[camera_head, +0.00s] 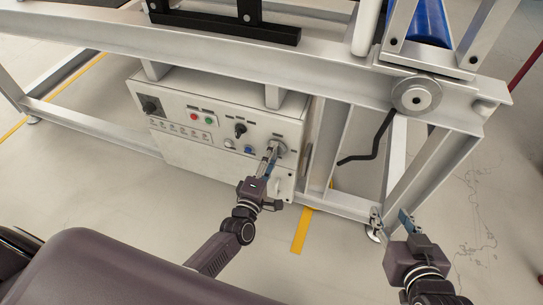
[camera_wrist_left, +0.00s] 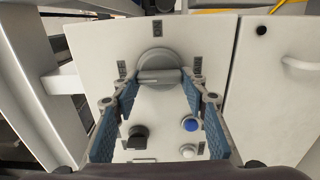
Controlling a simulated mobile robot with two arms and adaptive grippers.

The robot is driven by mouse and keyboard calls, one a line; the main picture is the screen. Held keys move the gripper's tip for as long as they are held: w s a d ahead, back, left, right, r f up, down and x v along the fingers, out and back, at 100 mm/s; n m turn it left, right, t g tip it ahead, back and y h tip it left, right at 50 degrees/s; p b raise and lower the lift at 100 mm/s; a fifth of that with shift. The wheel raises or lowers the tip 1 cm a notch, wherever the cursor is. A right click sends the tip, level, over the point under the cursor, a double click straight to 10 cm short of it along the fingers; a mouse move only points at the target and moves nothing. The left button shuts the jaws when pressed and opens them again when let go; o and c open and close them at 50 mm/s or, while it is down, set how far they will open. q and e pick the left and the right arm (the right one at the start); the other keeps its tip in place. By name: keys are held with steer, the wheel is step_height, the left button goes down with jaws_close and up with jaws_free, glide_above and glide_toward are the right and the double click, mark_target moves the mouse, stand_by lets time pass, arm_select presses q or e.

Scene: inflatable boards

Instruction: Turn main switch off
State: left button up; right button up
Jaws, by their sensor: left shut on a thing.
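The main switch is a round grey rotary knob (camera_wrist_left: 158,58) with a raised grip bar, at the right end of the white control box panel (camera_head: 180,103). In the left wrist view its bar lies crosswise in the picture, with small dark labels around the knob. My left gripper (camera_head: 272,154) reaches the knob; in the left wrist view its blue-padded fingers (camera_wrist_left: 160,78) are shut on the bar's two ends. In the head view the fingers partly hide the knob (camera_head: 279,147). My right gripper (camera_head: 392,220) is open and empty, low at the right, away from the box.
The panel also has a red button (camera_head: 194,115), a green button (camera_head: 208,120), a black selector (camera_head: 240,130) and a blue button (camera_head: 248,149). A grey metal frame (camera_head: 250,58) surrounds the box. A black crank handle (camera_head: 372,145) hangs at the right. The floor in front is clear.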

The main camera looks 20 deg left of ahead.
stand_by(0.4)
arm_select(q)
steer(key=o, duration=1.2)
steer(key=shift+c, duration=0.2)
steer(key=s, duration=1.2)
steer(key=shift+a, duration=0.2)
